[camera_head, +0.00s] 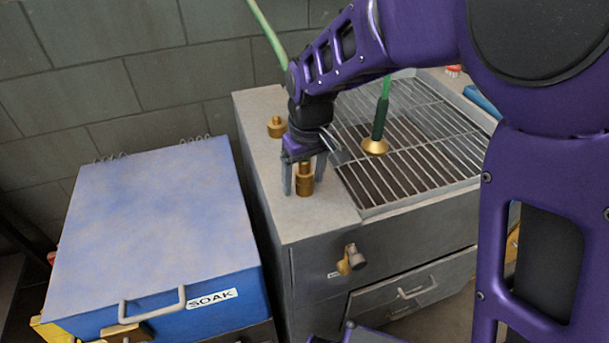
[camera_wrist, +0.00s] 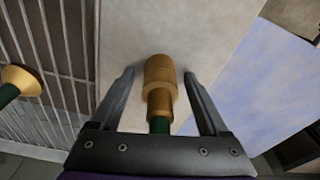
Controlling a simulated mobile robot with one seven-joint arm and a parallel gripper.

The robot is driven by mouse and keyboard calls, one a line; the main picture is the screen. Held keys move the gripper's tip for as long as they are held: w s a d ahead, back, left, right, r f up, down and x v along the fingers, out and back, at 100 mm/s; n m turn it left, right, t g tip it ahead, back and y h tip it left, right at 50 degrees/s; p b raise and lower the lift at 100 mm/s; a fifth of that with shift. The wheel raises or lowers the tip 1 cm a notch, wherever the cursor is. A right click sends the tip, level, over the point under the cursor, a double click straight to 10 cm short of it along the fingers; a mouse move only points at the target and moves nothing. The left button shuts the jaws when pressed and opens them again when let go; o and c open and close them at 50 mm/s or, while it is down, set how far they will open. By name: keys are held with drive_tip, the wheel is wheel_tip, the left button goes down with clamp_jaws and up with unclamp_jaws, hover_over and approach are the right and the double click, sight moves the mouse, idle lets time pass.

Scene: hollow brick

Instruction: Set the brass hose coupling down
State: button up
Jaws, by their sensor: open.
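The brass hose coupling (camera_head: 305,181) is on the pale ledge (camera_head: 335,213) left of the grill, and looks upright there. In the wrist view the coupling (camera_wrist: 160,85) lies between my fingers, with a dark green part at its near end. My gripper (camera_head: 303,186) points down around it. In the wrist view my gripper (camera_wrist: 159,74) is open, with a gap between each finger and the brass.
Another brass fitting (camera_head: 277,127) stands farther back on the ledge. A brass end on a green stem (camera_head: 374,146) is over the wire grill (camera_head: 430,150) to the right. A blue lidded box marked SOAK (camera_head: 160,225) stands to the left.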

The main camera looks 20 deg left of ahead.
sight(308, 174)
wheel_tip(308, 174, up, 12)
drive_tip(key=d+p, duration=0.1)
drive_tip(key=p, duration=0.1)
drive_tip(key=shift+s+r, duration=0.15)
drive_tip(key=shift+s, duration=0.3)
